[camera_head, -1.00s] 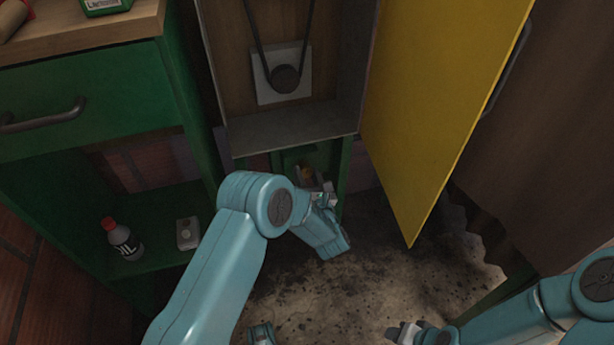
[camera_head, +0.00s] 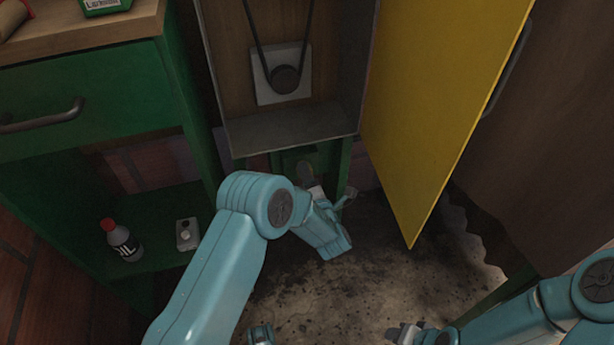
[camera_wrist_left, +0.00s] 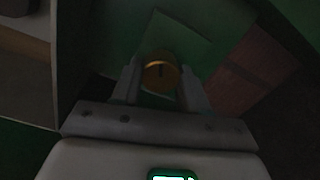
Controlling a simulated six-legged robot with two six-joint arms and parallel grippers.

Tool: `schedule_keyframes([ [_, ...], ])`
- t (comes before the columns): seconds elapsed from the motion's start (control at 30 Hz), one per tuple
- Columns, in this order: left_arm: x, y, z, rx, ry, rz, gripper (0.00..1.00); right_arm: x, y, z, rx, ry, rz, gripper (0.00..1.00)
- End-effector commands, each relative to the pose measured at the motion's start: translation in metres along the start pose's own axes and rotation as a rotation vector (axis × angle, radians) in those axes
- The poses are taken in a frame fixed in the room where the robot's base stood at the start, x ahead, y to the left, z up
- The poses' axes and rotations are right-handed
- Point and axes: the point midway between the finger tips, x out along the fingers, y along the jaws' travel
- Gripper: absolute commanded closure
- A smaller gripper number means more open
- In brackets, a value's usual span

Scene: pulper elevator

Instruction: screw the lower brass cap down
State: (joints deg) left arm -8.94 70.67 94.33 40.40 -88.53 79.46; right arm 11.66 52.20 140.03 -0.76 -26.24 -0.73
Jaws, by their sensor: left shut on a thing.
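The lower brass cap (camera_wrist_left: 161,74) is a round, orange-gold disc with a dark slot. In the left wrist view it sits between the two fingers of my left gripper (camera_wrist_left: 160,88), which is shut on it. In the head view my left gripper (camera_head: 332,196) is low under the open cabinet, by the green frame, and the brass cap cannot be made out there. My right gripper (camera_head: 405,333) is at the bottom edge, away from the cap; its fingers are too small and dark to read.
The yellow door (camera_head: 430,110) hangs open to the right of the cabinet. A belt pulley (camera_head: 285,79) sits inside above. On the left, an oil bottle (camera_head: 122,240) and a small grey box (camera_head: 188,234) stand on the green shelf. The floor (camera_head: 330,295) is clear.

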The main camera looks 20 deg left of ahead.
Motion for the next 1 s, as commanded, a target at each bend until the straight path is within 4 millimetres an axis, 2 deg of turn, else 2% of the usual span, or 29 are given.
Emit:
schedule_keyframes([
  [1.0,-0.0006,-0.0010,-0.0004,0.967,0.021,-0.007,0.87,-0.0061,-0.0020,0.0028,0.003,-0.013,0.000,0.57],
])
